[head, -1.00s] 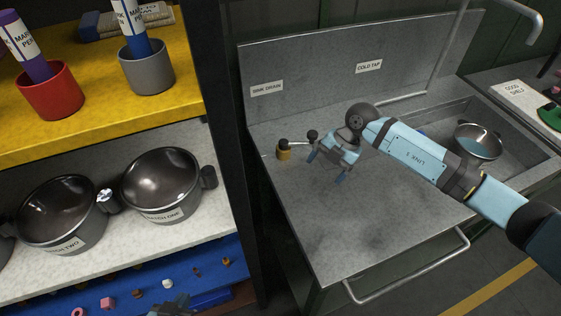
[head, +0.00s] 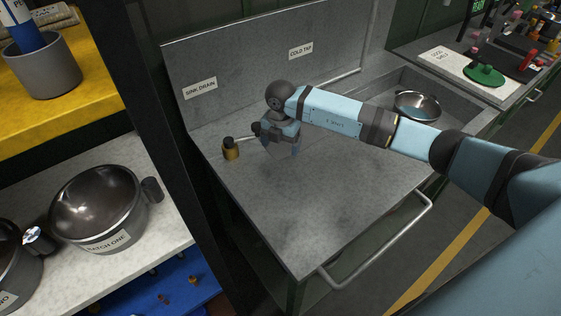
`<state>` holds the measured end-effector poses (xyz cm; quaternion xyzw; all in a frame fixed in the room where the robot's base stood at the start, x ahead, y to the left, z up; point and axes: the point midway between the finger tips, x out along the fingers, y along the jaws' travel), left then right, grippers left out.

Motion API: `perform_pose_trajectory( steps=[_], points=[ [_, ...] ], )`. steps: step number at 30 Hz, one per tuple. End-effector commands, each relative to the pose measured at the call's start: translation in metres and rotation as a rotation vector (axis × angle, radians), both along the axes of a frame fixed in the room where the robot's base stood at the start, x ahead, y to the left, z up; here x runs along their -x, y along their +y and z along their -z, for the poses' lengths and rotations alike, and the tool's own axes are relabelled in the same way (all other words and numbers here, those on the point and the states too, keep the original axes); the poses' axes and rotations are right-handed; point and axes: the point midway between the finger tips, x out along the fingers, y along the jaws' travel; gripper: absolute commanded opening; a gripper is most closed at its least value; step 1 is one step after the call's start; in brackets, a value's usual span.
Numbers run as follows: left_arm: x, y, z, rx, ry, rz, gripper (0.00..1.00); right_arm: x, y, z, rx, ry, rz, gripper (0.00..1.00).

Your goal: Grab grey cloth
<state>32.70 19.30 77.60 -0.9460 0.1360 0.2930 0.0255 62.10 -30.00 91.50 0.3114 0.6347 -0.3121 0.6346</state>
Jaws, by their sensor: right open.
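I cannot make out a grey cloth anywhere in the head view. My right gripper (head: 283,147) is open over the left part of the grey metal sink counter (head: 300,205), its fingers tilted down. I see nothing between its fingers. It is just right of a brass drain valve (head: 231,150) with a black-knobbed lever; whether it touches the lever I cannot tell. My left gripper is not in view.
A metal bowl (head: 417,106) with bluish contents sits in the sink basin. A rail (head: 385,243) runs along the counter's front. Dark pots, one labelled batch one (head: 98,205), stand on a white shelf (head: 150,255) at left. The counter's front is clear.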

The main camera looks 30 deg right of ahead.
Motion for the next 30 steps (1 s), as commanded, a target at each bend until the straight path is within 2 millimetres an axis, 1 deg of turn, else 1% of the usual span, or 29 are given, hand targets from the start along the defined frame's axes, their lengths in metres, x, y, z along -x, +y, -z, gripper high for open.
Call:
perform_pose_trajectory(
  steps=[1,6,9,22,23,30],
  points=[
    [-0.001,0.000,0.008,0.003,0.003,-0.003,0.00,0.000,0.000,0.012,-0.001,0.001,0.000,0.85],
    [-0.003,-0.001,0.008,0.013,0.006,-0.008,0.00,0.000,0.000,0.027,-0.001,0.000,0.001,0.85],
    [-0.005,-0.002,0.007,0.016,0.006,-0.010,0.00,0.000,0.000,0.030,-0.001,-0.001,0.000,0.85],
    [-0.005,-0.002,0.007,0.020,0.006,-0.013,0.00,0.000,0.000,0.032,-0.001,0.000,0.000,0.85],
    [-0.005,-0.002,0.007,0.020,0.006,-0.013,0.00,0.000,0.000,0.032,-0.001,-0.001,0.000,0.84],
    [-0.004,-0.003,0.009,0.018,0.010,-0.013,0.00,0.000,0.000,0.032,-0.001,0.001,0.000,0.56]
  ],
)
